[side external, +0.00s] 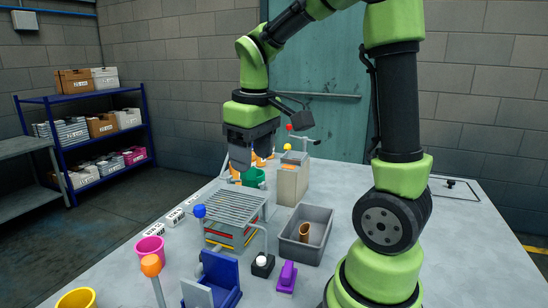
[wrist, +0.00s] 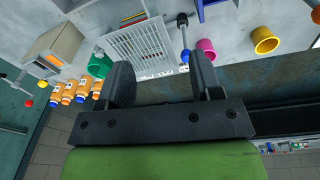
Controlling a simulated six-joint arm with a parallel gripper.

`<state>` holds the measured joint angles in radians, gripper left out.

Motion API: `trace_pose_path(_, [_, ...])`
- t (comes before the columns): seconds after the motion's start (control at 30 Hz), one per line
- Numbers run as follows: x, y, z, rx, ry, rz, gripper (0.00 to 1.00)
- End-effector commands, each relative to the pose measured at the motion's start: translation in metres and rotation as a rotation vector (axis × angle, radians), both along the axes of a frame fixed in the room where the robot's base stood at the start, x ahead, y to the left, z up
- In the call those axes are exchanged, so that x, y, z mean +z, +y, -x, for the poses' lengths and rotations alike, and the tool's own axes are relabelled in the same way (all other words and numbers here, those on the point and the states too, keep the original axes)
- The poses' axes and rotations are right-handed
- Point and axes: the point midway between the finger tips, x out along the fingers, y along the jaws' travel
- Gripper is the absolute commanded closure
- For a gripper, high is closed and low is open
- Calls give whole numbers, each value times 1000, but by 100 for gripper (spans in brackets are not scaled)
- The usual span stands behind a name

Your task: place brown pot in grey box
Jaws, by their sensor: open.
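The brown pot (side external: 304,232) stands inside the grey box (side external: 299,253) on the table in the side view, close to my arm's base. It looks upright, and its lower part is hidden by the box wall. My gripper (side external: 241,168) is up above the far part of the table, beyond the white rack and well away from the box. In the wrist view my gripper (wrist: 163,80) is open, its two dark fingers wide apart with nothing between them. The brown pot and grey box cannot be made out in the wrist view.
A white rack (side external: 237,205) stands mid-table. A green pot (side external: 253,177) and orange bottles (wrist: 82,92) are behind it. A pink pot (side external: 150,249) and yellow pot (side external: 76,299) stand at the left edge. A blue holder (side external: 222,275) and purple object (side external: 287,276) are in front.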

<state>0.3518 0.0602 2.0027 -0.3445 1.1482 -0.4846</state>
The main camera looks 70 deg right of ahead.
Motion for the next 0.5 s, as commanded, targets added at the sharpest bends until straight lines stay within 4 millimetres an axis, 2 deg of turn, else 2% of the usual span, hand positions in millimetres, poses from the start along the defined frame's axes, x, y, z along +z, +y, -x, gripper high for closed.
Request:
trace_pose_path(0.03, [13,20,8,-8,-79,-8,41])
trace_pose_path(0.2, [38,73,41,-73,-311,-104,41])
trace_pose_path(0.33, [44,99,66,-114,-436,-197,41])
trace_pose_path(0.5, [45,114,84,-146,-518,-283,41])
